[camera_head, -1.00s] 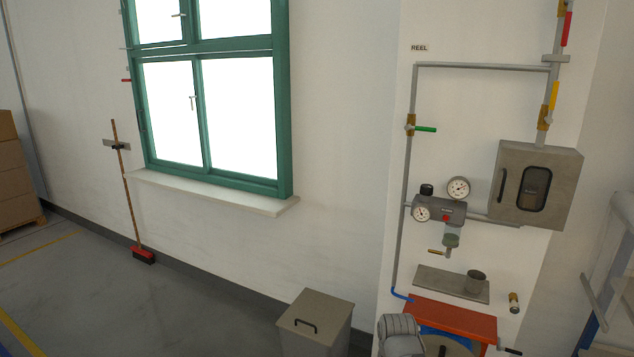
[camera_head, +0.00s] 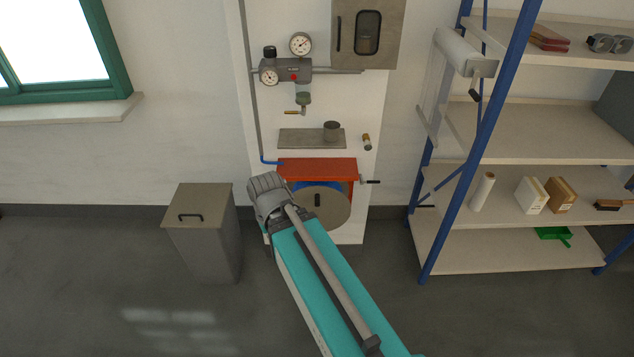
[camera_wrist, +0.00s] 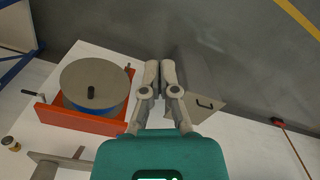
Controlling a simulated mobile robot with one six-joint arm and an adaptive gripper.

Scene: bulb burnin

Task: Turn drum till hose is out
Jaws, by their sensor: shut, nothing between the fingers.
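The hose reel has a round grey drum disc (camera_head: 318,208) with a dark knob at its middle, under a red housing (camera_head: 318,168) low on the white panel. Blue hose (camera_head: 318,186) shows behind the disc. A short crank handle (camera_head: 371,182) sticks out to the right of the housing. In the wrist view the drum disc (camera_wrist: 85,80), blue hose (camera_wrist: 88,111) and red housing (camera_wrist: 80,120) lie left of my gripper (camera_wrist: 160,64), apart from it. The fingers are shut and empty. In the head view my arm hides the fingertips and part of the drum.
A grey lidded bin (camera_head: 202,228) stands left of the reel; it also shows beside my fingers in the wrist view (camera_wrist: 200,90). A blue-framed shelf rack (camera_head: 520,190) stands to the right. Gauges (camera_head: 300,44) and a small ledge (camera_head: 310,139) are above the reel. Floor is clear at left.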

